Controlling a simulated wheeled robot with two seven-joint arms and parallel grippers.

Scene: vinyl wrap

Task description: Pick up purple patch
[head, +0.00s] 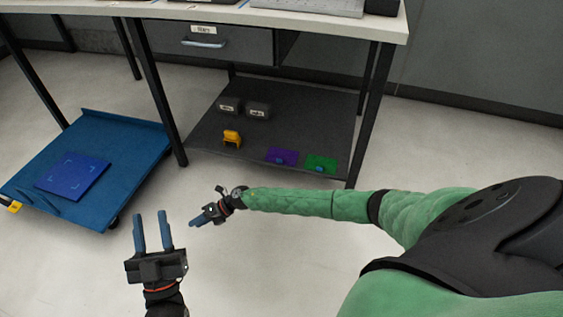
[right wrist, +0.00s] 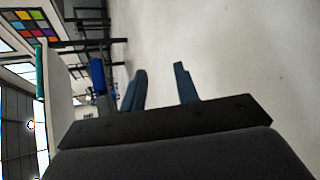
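The purple patch (head: 275,154) lies flat on the dark lower shelf under the table in the head view, with a small blue piece on its front edge. A green patch (head: 322,161) lies just to its right. My right gripper (head: 195,221) is over the floor, in front of the shelf and to the left of the purple patch, apart from it. In the right wrist view (right wrist: 160,68) its two fingers are apart with nothing between them. My left gripper (head: 152,215) is open and empty at the lower left, over the floor.
A yellow object (head: 232,138) and two dark boxes (head: 258,109) sit on the lower shelf (head: 315,115). Black table legs (head: 371,115) flank the shelf and the white tabletop (head: 330,22) overhangs it. A blue cart (head: 130,140) with a blue panel (head: 72,176) stands left. The front floor is clear.

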